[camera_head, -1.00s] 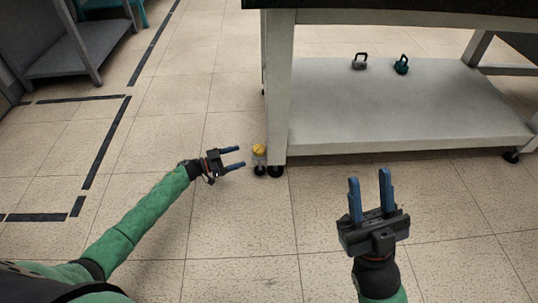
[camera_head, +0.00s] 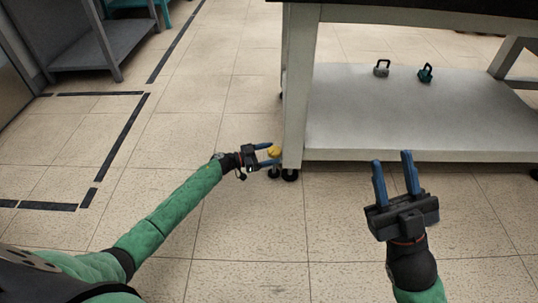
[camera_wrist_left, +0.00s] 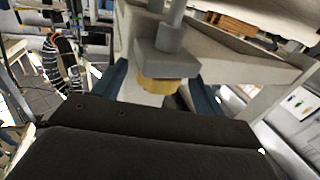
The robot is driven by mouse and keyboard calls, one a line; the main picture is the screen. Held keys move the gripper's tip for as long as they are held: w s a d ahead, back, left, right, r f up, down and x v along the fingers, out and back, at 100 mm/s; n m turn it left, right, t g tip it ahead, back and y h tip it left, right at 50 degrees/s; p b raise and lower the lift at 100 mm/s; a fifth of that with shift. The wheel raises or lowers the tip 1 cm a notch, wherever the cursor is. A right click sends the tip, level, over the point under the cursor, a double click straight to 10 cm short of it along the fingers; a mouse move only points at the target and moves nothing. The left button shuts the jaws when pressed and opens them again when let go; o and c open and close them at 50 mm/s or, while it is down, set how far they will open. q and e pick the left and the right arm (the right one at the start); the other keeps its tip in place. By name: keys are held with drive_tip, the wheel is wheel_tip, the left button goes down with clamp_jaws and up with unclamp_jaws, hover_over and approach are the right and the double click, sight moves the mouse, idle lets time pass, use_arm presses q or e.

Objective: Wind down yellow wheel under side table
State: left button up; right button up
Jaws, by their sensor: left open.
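The yellow wheel (camera_head: 274,151) sits low beside the near left leg of the side table (camera_head: 298,95), just above the floor. My left gripper (camera_head: 269,155) is open, with its blue fingers reaching around the wheel in the head view. In the left wrist view the yellow wheel (camera_wrist_left: 168,86) shows under a grey block, between the two blue fingers (camera_wrist_left: 160,90). I cannot tell whether the fingers touch it. My right gripper (camera_head: 396,178) is open and empty, in front of the table with its fingers pointing up.
A grey weight (camera_head: 381,69) and a green weight (camera_head: 425,74) stand on the table's lower shelf (camera_head: 400,110). A grey shelf unit (camera_head: 95,50) is at the far left. Dark tape (camera_head: 125,135) marks the floor.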

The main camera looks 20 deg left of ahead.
use_arm(q)
drive_tip(key=c, duration=1)
drive_tip(key=shift+o, duration=0.2)
